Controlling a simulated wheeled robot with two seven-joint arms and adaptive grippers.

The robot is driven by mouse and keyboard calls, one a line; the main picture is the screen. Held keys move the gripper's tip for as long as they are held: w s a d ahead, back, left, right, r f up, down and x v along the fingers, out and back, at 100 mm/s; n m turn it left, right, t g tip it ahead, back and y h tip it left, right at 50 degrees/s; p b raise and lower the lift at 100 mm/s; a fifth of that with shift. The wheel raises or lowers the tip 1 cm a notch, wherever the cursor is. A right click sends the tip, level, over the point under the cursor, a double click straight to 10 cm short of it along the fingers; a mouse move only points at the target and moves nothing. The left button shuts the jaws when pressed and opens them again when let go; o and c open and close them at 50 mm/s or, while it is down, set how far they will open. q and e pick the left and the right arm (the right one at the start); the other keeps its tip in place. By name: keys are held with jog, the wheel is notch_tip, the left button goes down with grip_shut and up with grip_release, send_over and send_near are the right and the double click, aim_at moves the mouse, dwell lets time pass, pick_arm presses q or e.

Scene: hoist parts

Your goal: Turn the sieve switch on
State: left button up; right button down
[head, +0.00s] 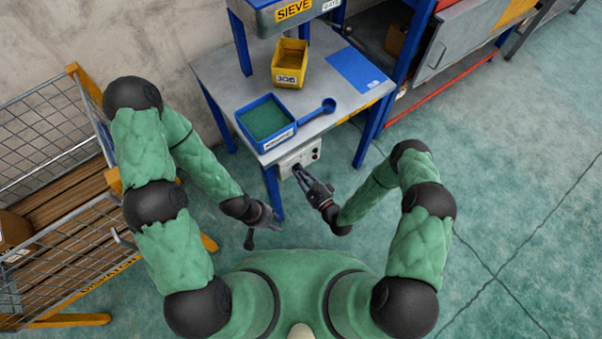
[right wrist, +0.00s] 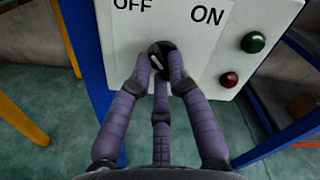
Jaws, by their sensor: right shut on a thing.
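The sieve switch is a black rotary knob on a white control box (head: 302,155) at the front of the sieve table. In the right wrist view the knob (right wrist: 160,55) sits below the printed words OFF and ON. A pale mark on it leans up and left, toward OFF. My right gripper (head: 298,172) is at the box; in the right wrist view its purple fingers (right wrist: 162,72) are shut on the knob and partly hide it. My left gripper (head: 262,228) hangs free near the table's front leg, fingers spread and empty.
A green lamp (right wrist: 253,42) and a red button (right wrist: 229,79) are right of the knob. On the table (head: 222,75) are a blue tray (head: 292,132), a blue scoop (head: 318,112) and a yellow bin (head: 289,62). A mesh cage (head: 50,130) stands left. Floor at right is clear.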

jog(key=shift+n, duration=0.3)
jog(key=shift+w+d+n+b, duration=0.15)
jog(key=shift+n+b, duration=0.45)
jog(key=shift+n, duration=3.2)
jog(key=shift+d+n+b, duration=0.1)
jog(key=shift+n+b, duration=0.45)
jog(key=shift+n, duration=3.25)
jog(key=c, duration=1.2)
grip_release()
